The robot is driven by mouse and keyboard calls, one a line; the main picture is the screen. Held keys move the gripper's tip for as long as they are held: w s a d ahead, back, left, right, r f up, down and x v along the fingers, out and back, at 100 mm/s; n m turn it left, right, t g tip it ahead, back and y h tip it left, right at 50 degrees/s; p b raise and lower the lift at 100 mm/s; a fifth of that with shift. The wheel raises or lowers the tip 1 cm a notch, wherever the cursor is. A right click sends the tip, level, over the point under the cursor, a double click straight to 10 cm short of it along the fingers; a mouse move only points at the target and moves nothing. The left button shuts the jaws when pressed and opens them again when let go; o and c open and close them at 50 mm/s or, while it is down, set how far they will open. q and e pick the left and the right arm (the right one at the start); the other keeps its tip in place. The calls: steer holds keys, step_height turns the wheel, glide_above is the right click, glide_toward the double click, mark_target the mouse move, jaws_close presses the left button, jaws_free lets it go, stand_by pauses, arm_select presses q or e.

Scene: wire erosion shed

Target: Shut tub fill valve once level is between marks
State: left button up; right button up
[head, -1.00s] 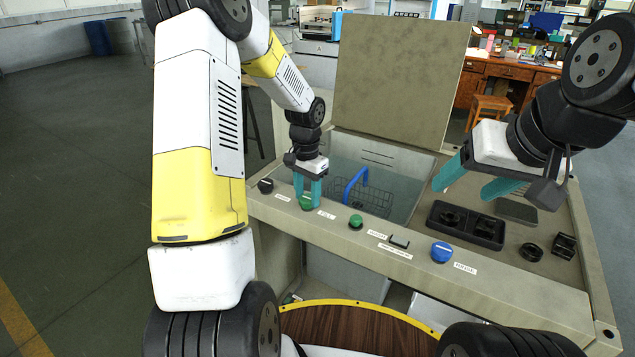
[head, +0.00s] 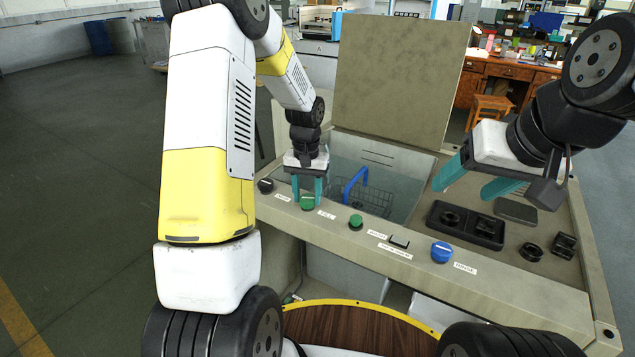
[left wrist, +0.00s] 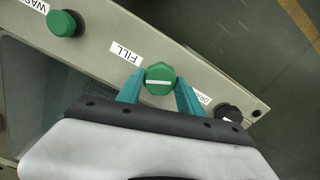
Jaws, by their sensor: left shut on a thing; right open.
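The fill valve is a green knob (head: 307,203) on the tub's front panel, beside a FILL label (left wrist: 126,51). My left gripper (head: 307,199) points down and is shut on it. In the left wrist view the teal fingers press on either side of the knob (left wrist: 160,79), whose white line lies nearly level in the picture. The tub (head: 420,192) stands open behind the panel, with a blue-handled wire basket (head: 374,200) in it. Short dark lines show on its back wall; the liquid level against them is too small to tell. My right gripper (head: 473,180) is open and empty over the right side.
A black drain knob (head: 265,186) is left of the fill valve. A green wash knob (head: 355,222), a rectangular switch (head: 399,242) and a blue knob (head: 441,252) are to its right. A black tray (head: 466,225) lies on the right deck. The raised lid (head: 400,80) stands behind.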

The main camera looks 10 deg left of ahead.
mark_target(307, 198)
arm_select(q)
steer(key=shift+n, duration=0.3)
steer(key=o, duration=1.4)
steer(key=shift+r, duration=3.9)
